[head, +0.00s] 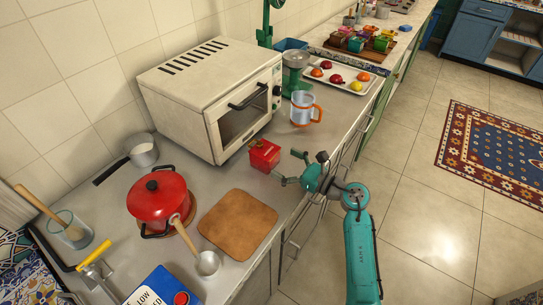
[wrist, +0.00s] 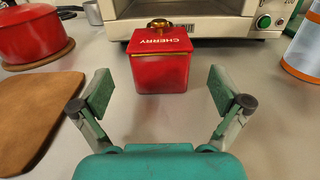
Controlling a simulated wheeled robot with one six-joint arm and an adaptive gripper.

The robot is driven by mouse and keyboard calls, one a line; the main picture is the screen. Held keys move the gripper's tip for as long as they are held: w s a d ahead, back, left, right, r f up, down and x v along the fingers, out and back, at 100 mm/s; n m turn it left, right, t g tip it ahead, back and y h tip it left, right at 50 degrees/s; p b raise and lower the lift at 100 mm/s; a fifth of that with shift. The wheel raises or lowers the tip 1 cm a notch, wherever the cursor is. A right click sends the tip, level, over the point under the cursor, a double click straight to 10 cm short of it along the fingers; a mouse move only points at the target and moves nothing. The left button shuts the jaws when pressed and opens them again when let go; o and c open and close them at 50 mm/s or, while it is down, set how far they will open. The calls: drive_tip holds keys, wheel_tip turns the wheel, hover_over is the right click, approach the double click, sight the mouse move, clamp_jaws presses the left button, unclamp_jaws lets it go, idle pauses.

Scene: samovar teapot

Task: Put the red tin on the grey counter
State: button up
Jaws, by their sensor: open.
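The red tin (head: 264,155) stands upright on the grey counter (head: 222,179), in front of the white oven. In the wrist view the tin (wrist: 160,68) is marked CHERRY, the letters upside down, and has a gold knob on top. My gripper (head: 290,168) is at the counter's front edge, to the right of the tin in the head view. In the wrist view my gripper (wrist: 162,97) is open, its two fingers wide apart. The tin is straight ahead, centred between the fingers and apart from them. Nothing is between the fingers.
The white oven (head: 187,85) stands behind the tin. A red pot (head: 158,196) and a wooden board (head: 238,224) are to the left. A grey mug with an orange handle (head: 302,108) stands to the right. Bare counter surrounds the tin.

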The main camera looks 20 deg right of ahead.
drive_tip(key=v, duration=0.5)
drive_tip(key=shift+s+d, duration=0.1)
drive_tip(key=shift+s, duration=0.05)
drive_tip(key=s+a+m, duration=0.2)
drive_tip(key=s+a+m+t, duration=0.1)
drive_tip(key=s+a+m, duration=0.1)
drive_tip(key=s, duration=0.1)
drive_tip(key=s+a+m+t+y, duration=0.1)
drive_tip(key=s+a+m, duration=0.1)
drive_tip(key=s, duration=0.1)
drive_tip(key=shift+s+a+f, duration=0.1)
drive_tip(key=shift+a, duration=0.15)
drive_tip(key=s+f+n+g+h, duration=0.1)
drive_tip(key=s+n+h, duration=1)
drive_tip(key=s+n, duration=2.3)
drive_tip(key=shift+s+a+f+n+g+h, duration=0.2)
drive_tip(key=shift+s+f+n+g+h, duration=0.15)
drive_tip(key=shift+s, duration=0.65)
drive_tip(key=shift+r, duration=0.15)
